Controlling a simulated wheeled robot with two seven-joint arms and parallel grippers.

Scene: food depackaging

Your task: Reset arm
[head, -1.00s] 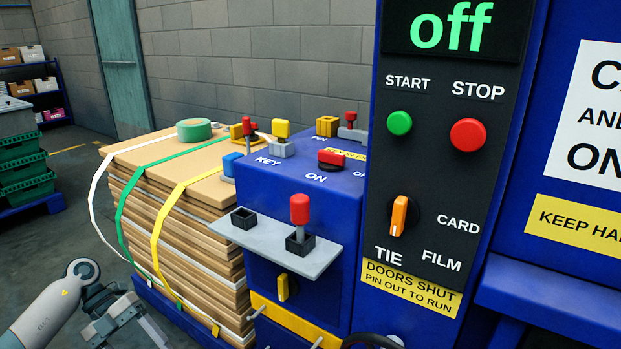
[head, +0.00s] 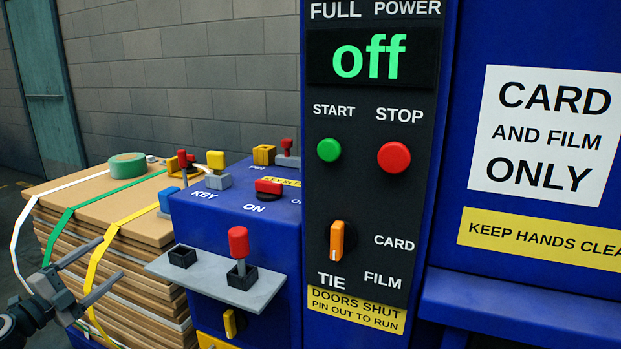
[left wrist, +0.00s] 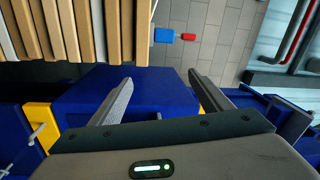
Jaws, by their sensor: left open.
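My left gripper (head: 98,270) is at the lower left in the head view, in front of the strapped stack of card. Its two fingers are apart with nothing between them. In the left wrist view the open fingers (left wrist: 160,92) point at the blue machine side, with the card stack at the upper left. My right gripper is not in view. The blue machine's control panel (head: 375,210) shows "off", with a green START button (head: 329,150), a red STOP button (head: 394,157) and an orange selector knob (head: 337,241).
The card stack (head: 75,190) has white, green and yellow straps and a green tape roll (head: 127,165) on top. A grey shelf (head: 205,277) with a red-handled key (head: 238,243) juts from the machine. A blue ledge (head: 530,307) sticks out at the right.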

